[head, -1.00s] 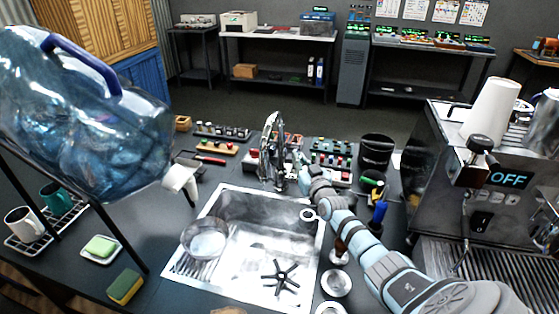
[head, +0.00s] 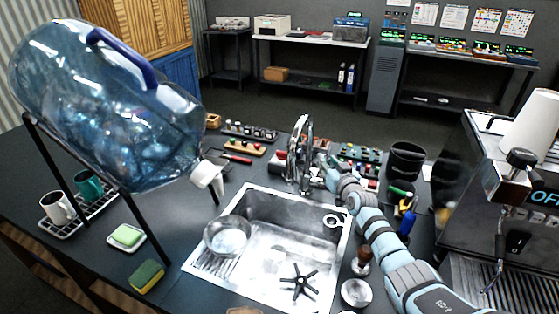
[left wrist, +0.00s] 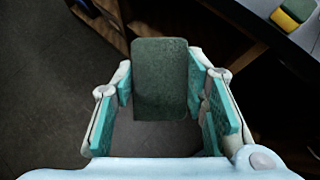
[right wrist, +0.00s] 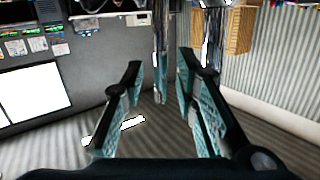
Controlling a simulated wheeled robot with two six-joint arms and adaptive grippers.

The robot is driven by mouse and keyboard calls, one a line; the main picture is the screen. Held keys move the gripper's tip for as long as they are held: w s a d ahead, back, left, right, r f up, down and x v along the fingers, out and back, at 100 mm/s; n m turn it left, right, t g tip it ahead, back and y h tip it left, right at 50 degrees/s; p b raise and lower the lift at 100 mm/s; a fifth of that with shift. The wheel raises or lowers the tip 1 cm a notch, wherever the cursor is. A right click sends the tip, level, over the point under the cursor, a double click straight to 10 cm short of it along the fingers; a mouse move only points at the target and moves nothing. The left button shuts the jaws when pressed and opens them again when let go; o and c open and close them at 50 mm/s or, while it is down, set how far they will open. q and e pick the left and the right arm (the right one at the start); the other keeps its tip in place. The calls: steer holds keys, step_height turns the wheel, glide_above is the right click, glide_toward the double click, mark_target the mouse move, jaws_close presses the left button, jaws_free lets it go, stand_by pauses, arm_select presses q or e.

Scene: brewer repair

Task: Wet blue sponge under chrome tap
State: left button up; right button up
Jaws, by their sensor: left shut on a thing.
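The chrome tap (head: 302,150) stands upright behind the metal sink (head: 193,268). My right gripper (head: 326,168) is close beside the tap's right side in the head view. In the right wrist view its two fingers (right wrist: 158,78) are apart, with a chrome pipe (right wrist: 160,45) showing between and beyond them; I cannot tell if they touch it. In the left wrist view my left gripper (left wrist: 160,88) is shut on a sponge-like block (left wrist: 160,70) with a dark green face. No blue shows on it. The left gripper is out of the head view.
A green-and-yellow sponge (head: 147,276) lies on the counter, and a light green one (head: 127,235) sits on a white dish. A large water bottle (head: 110,110) leans over the counter's left.

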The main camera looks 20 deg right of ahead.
step_height(320, 180, up, 10)
steer(key=shift+f, duration=0.1)
stand_by(0.4)
